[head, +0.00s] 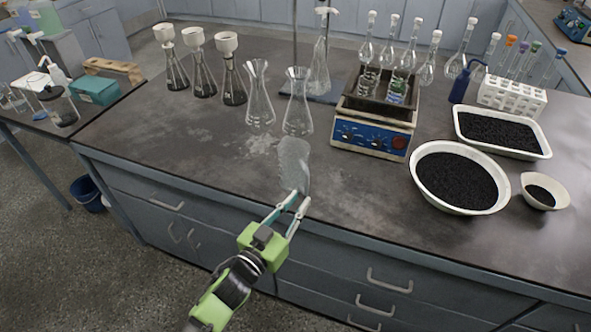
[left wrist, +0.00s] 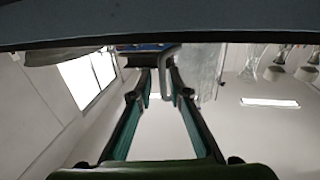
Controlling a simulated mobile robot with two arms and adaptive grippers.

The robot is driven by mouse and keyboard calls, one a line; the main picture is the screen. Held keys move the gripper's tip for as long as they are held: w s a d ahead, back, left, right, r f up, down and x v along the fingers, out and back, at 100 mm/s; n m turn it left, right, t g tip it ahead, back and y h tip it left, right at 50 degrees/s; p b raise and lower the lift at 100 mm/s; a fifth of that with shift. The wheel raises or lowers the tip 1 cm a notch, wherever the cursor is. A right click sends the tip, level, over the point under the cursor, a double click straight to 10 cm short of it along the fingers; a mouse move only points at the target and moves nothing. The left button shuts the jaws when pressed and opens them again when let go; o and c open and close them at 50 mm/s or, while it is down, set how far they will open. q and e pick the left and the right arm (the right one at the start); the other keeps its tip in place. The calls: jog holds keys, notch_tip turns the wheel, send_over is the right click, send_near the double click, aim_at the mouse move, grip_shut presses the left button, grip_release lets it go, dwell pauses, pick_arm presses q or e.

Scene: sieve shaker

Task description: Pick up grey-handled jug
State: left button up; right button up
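A clear, frosted-looking jug (head: 293,165) stands near the front edge of the bench in the head view. In the left wrist view, which looks upside down, its clear body (left wrist: 202,68) is right of the fingertips. Its grey handle (left wrist: 164,80) shows between them. My left gripper (head: 298,198) is at the handle side of the jug, at the bench edge. Its fingers appear apart, one on each side of the handle (left wrist: 162,68); contact is not clear. My right gripper is not in view.
Two empty conical flasks (head: 259,98) stand just behind the jug. A blue-based shaker (head: 372,136) with glassware on it is behind and to the right. A white bowl of black grains (head: 426,193) is at the right. The bench left of the jug is clear.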

aim_at(305, 191)
pick_arm(q)
jog(key=shift+p+x, duration=0.35)
jog(key=shift+x, duration=2.35)
jog(key=shift+w+a+r, duration=0.1)
jog(key=shift+r, duration=0.15)
grip_shut()
